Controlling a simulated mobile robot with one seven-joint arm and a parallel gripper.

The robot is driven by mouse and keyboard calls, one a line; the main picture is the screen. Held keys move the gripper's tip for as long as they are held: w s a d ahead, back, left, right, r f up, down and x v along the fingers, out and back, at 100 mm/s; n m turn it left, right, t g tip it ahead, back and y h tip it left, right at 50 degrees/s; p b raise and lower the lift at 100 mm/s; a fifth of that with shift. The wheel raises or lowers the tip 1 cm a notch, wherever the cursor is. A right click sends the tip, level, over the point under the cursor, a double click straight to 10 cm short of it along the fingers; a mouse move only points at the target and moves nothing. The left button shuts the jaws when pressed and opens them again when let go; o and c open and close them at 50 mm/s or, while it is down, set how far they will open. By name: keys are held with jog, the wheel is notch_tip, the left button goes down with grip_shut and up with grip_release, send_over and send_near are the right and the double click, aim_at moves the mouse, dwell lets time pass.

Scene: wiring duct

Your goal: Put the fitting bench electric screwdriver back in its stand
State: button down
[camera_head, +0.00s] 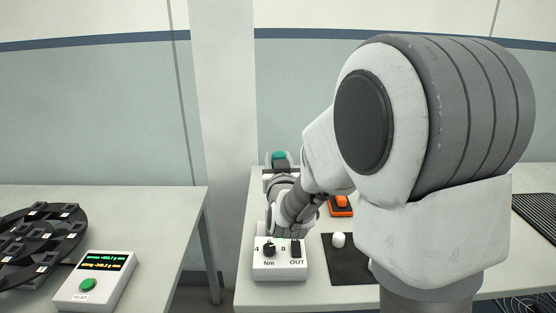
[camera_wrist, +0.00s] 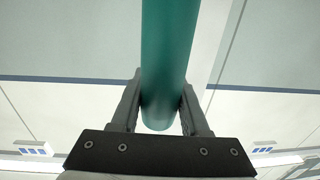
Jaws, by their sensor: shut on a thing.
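The electric screwdriver shows as a teal cylinder (camera_wrist: 168,50) in the wrist view, running up out of the top of the picture. My gripper (camera_wrist: 161,90) is shut on it, with one finger on each side. In the head view a small teal part (camera_head: 279,155) shows at my gripper (camera_head: 279,163), beyond my arm and above the table's back part. The screwdriver's tip and most of its length are hidden there. I cannot make out the stand; my arm covers much of that table.
A white control box (camera_head: 279,262) marked Nm and OUT stands at the table's front left. A dark mat (camera_head: 345,270), a white knob-like piece (camera_head: 338,240) and an orange item (camera_head: 341,205) lie right of it. A left table holds a black round tray (camera_head: 40,240) and a green-button box (camera_head: 95,280).

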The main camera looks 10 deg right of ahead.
jog(key=shift+f+b, duration=0.7)
jog(key=shift+f, duration=0.05)
jog(key=shift+c, duration=1.6)
grip_release()
jog(key=s+a+b, duration=0.2)
jog(key=s+b, duration=0.9)
jog(key=s, duration=0.6)
jog(key=shift+s, duration=0.15)
jog(key=shift+a, duration=0.1)
